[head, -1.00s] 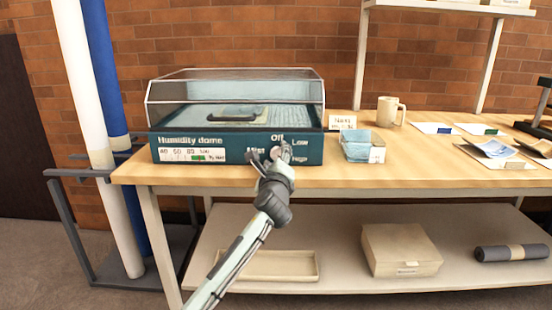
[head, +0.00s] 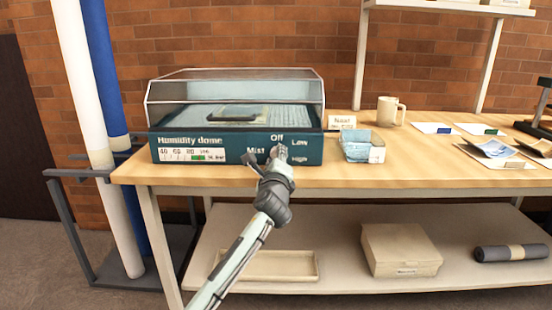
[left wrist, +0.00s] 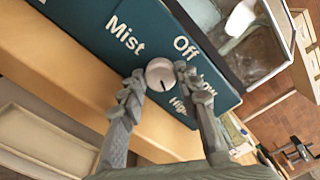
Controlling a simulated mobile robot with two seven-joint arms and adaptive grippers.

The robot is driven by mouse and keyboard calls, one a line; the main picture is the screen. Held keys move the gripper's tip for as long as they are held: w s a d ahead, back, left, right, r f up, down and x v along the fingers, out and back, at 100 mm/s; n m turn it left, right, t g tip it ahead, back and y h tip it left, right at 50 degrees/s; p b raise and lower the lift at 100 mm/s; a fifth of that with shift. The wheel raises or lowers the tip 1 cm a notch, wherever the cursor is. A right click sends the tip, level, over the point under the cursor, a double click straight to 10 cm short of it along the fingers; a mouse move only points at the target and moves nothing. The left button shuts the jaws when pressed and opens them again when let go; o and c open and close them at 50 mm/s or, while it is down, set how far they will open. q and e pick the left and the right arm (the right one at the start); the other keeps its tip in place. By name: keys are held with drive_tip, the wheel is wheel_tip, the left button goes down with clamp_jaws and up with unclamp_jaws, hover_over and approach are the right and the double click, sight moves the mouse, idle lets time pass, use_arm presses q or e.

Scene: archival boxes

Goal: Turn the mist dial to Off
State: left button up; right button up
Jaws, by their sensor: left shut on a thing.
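The humidity dome (head: 200,143) stands on the left of the bench, with a teal front panel marked Mist, Off, Low and High. The mist dial (left wrist: 160,74) is a small round silver knob in the left wrist view, with Off above right, Low to the right and High below right. Its dark mark points down and slightly right, nearest to High. My left gripper (left wrist: 159,75) is shut on the dial, one finger on each side of it. In the head view the left gripper (head: 278,154) hides most of the dial. My right gripper is not in view.
A small blue-and-white box (head: 362,147), a label card (head: 342,122) and a mug (head: 390,110) stand right of the dome. A tray (head: 265,266) and a box (head: 400,250) lie on the lower shelf. The bench front edge runs below the panel.

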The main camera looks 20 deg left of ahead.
use_arm(q)
drive_tip(key=n, duration=0.3)
drive_tip(key=shift+f, duration=0.1)
drive_tip(key=shift+n+b, duration=0.3)
drive_tip(key=shift+n, duration=0.9)
drive_tip(key=n, duration=0.2)
drive_tip(key=shift+n, duration=0.3)
drive_tip(key=shift+n+b, duration=0.4)
drive_tip(key=shift+n, duration=0.5)
drive_tip(key=n, duration=0.3)
drive_tip(key=shift+f+n+b, duration=0.1)
drive_tip(key=shift+n+b, duration=0.2)
drive_tip(key=n, duration=0.2)
drive_tip(key=shift+n, duration=0.4)
drive_tip(key=n, duration=0.3)
drive_tip(key=shift+n, duration=1.6)
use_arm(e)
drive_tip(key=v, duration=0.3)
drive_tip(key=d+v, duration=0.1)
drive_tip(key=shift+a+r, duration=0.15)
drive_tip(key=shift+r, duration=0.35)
